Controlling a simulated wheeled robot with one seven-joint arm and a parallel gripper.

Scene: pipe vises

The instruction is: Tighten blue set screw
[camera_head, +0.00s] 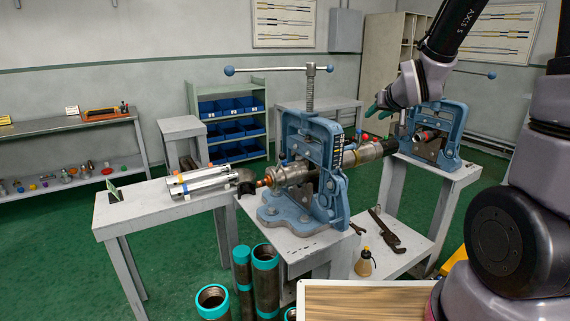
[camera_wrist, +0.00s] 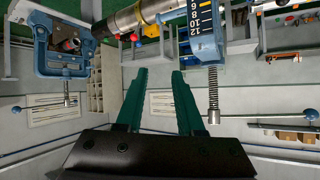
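A pipe (camera_head: 366,153) runs level through the blue front vise (camera_head: 310,150) towards a second blue vise (camera_head: 440,125).
The front vise's tall threaded spindle and crossbar (camera_head: 310,85) rise left of my gripper. The rear vise stands close on the right. A wrench (camera_head: 386,230) and an oil can (camera_head: 364,262) lie lower down.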

